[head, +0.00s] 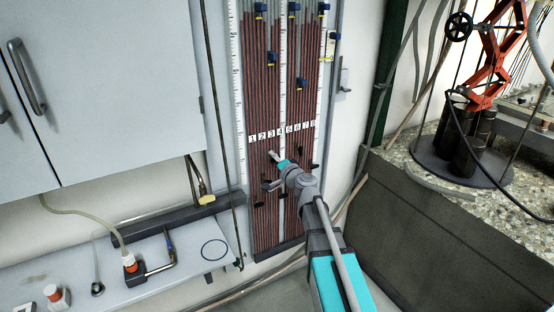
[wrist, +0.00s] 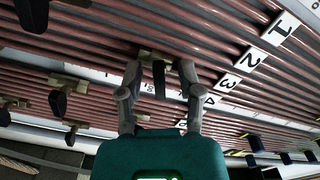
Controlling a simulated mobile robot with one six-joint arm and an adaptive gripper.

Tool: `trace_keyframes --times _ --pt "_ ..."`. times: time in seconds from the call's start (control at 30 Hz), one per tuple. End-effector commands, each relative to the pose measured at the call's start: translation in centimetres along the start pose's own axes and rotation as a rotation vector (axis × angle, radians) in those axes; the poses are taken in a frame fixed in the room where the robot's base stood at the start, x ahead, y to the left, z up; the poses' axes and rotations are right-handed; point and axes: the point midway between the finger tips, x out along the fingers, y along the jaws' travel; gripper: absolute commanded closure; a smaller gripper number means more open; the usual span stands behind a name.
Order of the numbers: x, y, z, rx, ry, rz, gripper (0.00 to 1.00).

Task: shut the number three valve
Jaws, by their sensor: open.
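The tube board (head: 265,215) carries reddish tubes with number plates 1 to 8 in a row. The number three plate (wrist: 228,85) shows in the wrist view, right of my gripper (wrist: 159,68). My gripper is open, its two fingers on either side of a small valve with a brass-coloured body and black handle (wrist: 159,82). This valve seems to line up with plate three. I cannot tell whether the fingers touch it. In the head view, my gripper (head: 276,161) is just below the plates, and my arm hides part of the lower board.
Other black-handled valves (wrist: 60,98) sit close by on neighbouring tubes. Blue clips (head: 302,84) are higher on the board. A grey cabinet (head: 110,90) and a shelf (head: 190,265) are at left. A stone-topped bench (head: 400,180) with a red apparatus (head: 490,75) is at right.

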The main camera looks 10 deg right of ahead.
Motion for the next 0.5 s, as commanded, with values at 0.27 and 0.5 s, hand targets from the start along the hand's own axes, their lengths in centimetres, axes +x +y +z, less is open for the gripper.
trace_keyframes --times 0.27,0.5 --pt "-0.08 0.09 -0.19 0.000 0.003 0.001 0.96" --pt "-0.35 0.43 -0.96 0.000 0.011 0.005 1.00"
